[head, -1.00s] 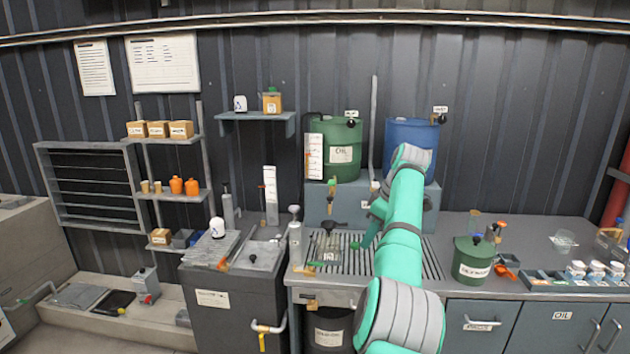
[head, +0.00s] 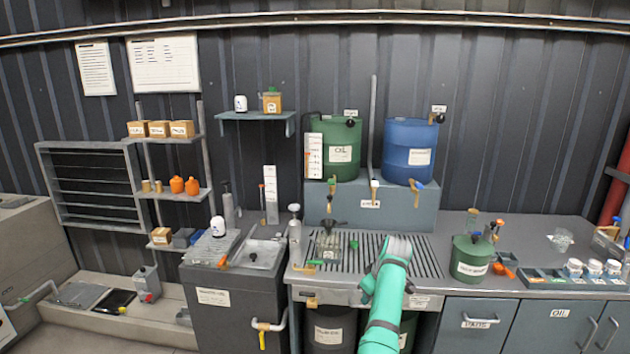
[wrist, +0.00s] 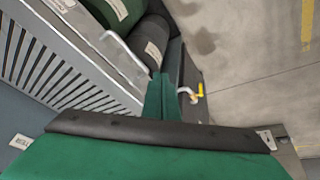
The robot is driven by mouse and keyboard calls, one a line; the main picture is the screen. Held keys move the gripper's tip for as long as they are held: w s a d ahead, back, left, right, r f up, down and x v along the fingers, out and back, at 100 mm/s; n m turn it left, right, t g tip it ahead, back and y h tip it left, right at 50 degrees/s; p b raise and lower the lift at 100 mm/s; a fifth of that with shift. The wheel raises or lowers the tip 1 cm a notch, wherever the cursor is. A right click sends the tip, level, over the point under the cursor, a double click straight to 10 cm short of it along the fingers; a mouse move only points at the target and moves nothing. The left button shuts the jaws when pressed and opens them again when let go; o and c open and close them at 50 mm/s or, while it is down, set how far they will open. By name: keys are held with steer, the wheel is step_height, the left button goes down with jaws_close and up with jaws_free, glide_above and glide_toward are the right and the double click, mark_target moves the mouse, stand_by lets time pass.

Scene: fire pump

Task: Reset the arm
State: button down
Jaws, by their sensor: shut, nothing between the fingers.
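My gripper (wrist: 160,97) shows in the wrist view as two green fingers pressed together, shut with nothing between them. It points down in front of the counter's front edge, with the slatted drain grate (wrist: 50,70) to its left. In the head view my green arm is folded low in front of the drain grate (head: 430,260), and its own links hide the fingertips. The gripper touches nothing that I can see.
Dark bins (head: 328,330) stand under the counter, also in the wrist view (wrist: 150,42). A green oil drum (head: 341,153) and a blue drum (head: 410,150) stand behind the grate. A green bucket (head: 472,260) is to the right. Open floor (wrist: 250,60) lies before the counter.

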steer(key=s+f+m+t+h, duration=0.15)
steer(key=s+f, duration=0.35)
steer(key=f, duration=0.8)
steer(key=s+f+m+t+h, duration=0.15)
steer(key=s+f, duration=0.35)
steer(key=f, duration=0.8)
steer(key=s+a+f+m+t, duration=0.1)
steer(key=s+a+f, duration=0.15)
steer(key=s, duration=0.45)
steer(key=s+a+f, duration=0.1)
steer(key=s+f, duration=0.3)
steer(key=s, duration=0.3)
steer(key=s+a+f+m+t, duration=0.1)
steer(key=s+a+f, duration=0.15)
steer(key=s, duration=0.45)
steer(key=s+a+r+m+t, duration=0.1)
steer(key=s+a+r+t, duration=0.15)
steer(key=s, duration=0.85)
steer(key=s+a+r+t, duration=0.1)
steer(key=s+a+r, duration=0.25)
steer(key=s, duration=0.75)
steer(key=s+a+r+m+t, duration=0.1)
steer(key=s+a+r, duration=0.1)
steer(key=s+r, duration=0.5)
steer(key=s+a+r+m+t+y, duration=0.1)
steer(key=s+a+r, duration=0.1)
steer(key=s+r, duration=0.6)
step_height(320, 180, up, 8)
steer(key=shift+a+f+t, duration=0.1)
steer(key=shift+a+t, duration=0.25)
